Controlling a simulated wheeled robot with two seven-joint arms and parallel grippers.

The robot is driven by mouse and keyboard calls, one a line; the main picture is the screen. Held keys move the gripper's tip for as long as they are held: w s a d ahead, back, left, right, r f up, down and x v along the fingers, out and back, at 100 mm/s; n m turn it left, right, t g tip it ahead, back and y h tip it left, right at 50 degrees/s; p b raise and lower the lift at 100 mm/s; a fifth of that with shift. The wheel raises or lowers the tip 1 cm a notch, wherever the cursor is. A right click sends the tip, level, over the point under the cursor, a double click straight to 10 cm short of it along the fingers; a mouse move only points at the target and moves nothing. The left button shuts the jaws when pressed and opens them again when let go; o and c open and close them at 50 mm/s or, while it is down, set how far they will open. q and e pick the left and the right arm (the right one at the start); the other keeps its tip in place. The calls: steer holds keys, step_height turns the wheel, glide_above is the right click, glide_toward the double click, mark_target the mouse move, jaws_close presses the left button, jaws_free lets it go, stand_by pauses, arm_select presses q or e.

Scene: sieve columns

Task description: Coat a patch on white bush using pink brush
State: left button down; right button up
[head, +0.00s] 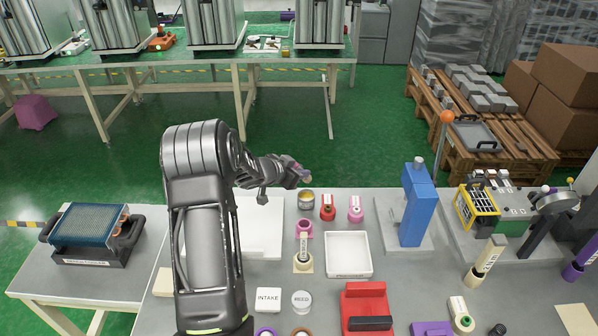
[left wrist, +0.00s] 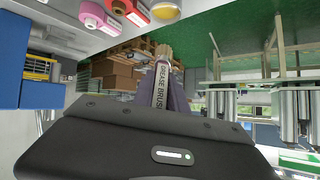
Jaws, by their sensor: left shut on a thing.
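My left gripper (head: 298,172) is shut on a brush held in the air at the back edge of the table. In the left wrist view the brush (left wrist: 160,85) has a "GREASE BRUSH" label and a tan tip; purple-grey fingers flank its handle. Its tip is near the tin with yellow contents (head: 306,201), but I cannot tell whether it touches. A pink holder (head: 304,229) stands empty in front of the tin. Another labelled brush (head: 303,247) stands in a cream holder. I cannot tell which pale part is the white bush. My right gripper is out of view.
A red bottle (head: 327,209) and a pink bottle (head: 355,211) stand beside the tin. An empty white tray (head: 371,256) lies in front. A blue press (head: 418,205) rises to the right. A red fixture (head: 367,301) and several small parts occupy the front.

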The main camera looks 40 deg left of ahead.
arm_select(q)
steer(key=shift+f, duration=0.1)
step_height(320, 180, down, 6)
steer(key=b, duration=0.5)
steer(key=shift+b, duration=0.3)
steer(key=shift+f+b, duration=0.4)
steer(key=shift+f, duration=0.2)
stand_by(1.0)
stand_by(0.5)
step_height(320, 180, up, 5)
steer(key=p, duration=0.5)
steer(key=shift+r+p, duration=0.2)
steer(key=shift+p, duration=0.15)
steer(key=shift+r+p, duration=0.4)
steer(key=shift+r, duration=0.5)
